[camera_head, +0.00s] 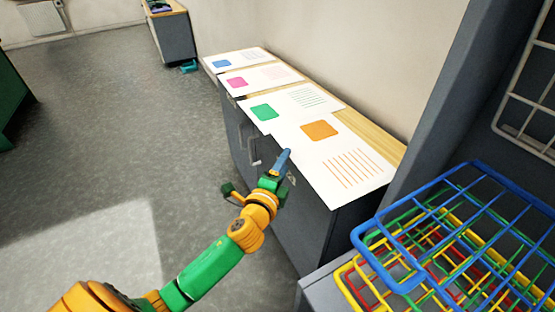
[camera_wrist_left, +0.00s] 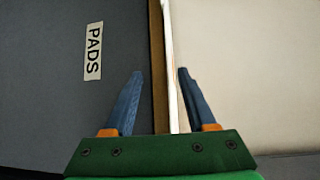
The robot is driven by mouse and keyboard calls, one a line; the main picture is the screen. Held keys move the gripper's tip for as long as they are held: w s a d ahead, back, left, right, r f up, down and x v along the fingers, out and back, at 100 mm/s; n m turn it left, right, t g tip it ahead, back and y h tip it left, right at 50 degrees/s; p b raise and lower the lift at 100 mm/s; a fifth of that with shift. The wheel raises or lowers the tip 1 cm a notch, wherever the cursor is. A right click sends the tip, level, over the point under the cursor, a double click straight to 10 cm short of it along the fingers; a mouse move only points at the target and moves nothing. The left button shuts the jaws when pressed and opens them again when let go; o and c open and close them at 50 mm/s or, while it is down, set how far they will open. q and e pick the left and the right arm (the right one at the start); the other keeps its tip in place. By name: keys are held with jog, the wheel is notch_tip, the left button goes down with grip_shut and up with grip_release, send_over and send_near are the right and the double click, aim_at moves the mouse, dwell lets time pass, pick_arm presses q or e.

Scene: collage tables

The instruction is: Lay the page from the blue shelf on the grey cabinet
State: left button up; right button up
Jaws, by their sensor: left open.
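A white page with an orange square and orange lines (camera_head: 342,155) lies flat on the near end of the wood-topped grey cabinet (camera_head: 310,225). Its near-left edge overhangs the cabinet front slightly. My left gripper (camera_head: 284,162) is at that edge. In the left wrist view my left gripper (camera_wrist_left: 160,76) is open, with the page's thin white edge (camera_wrist_left: 171,60) and the wooden top's edge between its fingers. I cannot tell whether a finger touches the page. The blue shelf (camera_head: 400,212) is the top tier of a wire rack, and its visible part is empty. My right gripper is out of view.
Pages with green (camera_head: 285,105), pink (camera_head: 262,77) and blue (camera_head: 237,60) squares lie farther along the cabinet top. A PADS label (camera_wrist_left: 93,53) is on the cabinet front. Lower green, yellow and red tiers stand under the blue one. The floor at left is clear.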

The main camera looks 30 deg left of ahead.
pick_arm(q)
jog(key=shift+o, duration=0.9)
jog(key=s+a, duration=0.2)
jog(key=s, duration=0.1)
jog(key=s+a, duration=0.1)
jog(key=shift+s+a+r, duration=0.25)
jog(key=shift+s+r, duration=0.05)
jog(key=shift+d, duration=0.1)
jog(key=shift+w, duration=0.1)
notch_tip(320, 180, up, 5)
jog(key=s+a+p, duration=0.1)
jog(key=s+p, duration=0.1)
jog(key=p, duration=0.3)
jog(key=shift+s+a+r+p, duration=0.15)
jog(key=shift+s+a+p, duration=0.15)
jog(key=shift+a+p, duration=0.05)
